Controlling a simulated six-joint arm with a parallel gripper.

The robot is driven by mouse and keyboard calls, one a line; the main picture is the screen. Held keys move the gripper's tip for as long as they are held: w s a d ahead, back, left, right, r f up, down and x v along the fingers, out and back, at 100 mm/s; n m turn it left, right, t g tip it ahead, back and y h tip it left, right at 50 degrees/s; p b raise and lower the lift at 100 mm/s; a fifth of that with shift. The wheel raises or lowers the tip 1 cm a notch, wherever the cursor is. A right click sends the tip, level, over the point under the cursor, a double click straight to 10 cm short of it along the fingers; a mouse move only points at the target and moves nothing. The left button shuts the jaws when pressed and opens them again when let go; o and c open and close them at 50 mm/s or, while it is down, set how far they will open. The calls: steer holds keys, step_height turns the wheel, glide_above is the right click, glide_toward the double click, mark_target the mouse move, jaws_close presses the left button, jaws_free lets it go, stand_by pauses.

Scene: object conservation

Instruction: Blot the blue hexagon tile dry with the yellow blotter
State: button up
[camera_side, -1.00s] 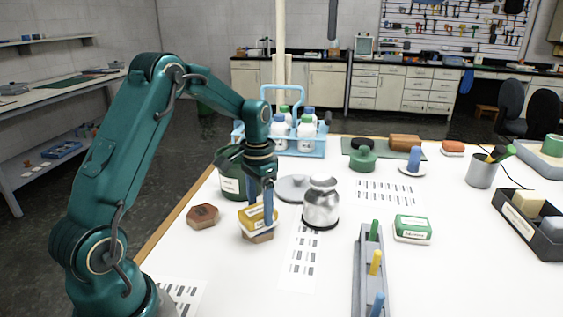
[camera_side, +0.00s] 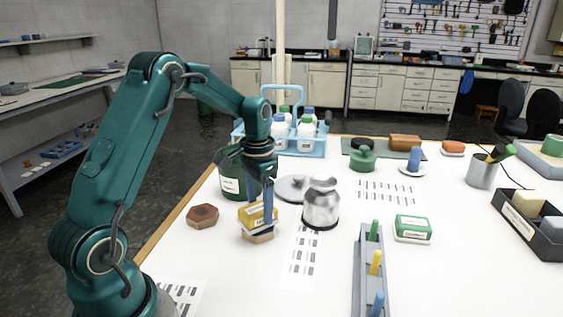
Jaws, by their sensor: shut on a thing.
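My gripper (camera_side: 261,207) is shut on the yellow blotter (camera_side: 257,214), a block with a pale label and a white underside. The blotter sits over a hexagonal tile with a tan side (camera_side: 258,237). A thin dark blue band shows between the white underside and the tan side. The blotter hides most of the tile's top, and I cannot tell whether the two touch.
A brown hexagon tile (camera_side: 203,215) lies to the left. A dark green can (camera_side: 232,182) stands behind my gripper, and a silver jar (camera_side: 320,205) stands close on the right.

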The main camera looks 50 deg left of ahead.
steer(key=shift+r, duration=3.25)
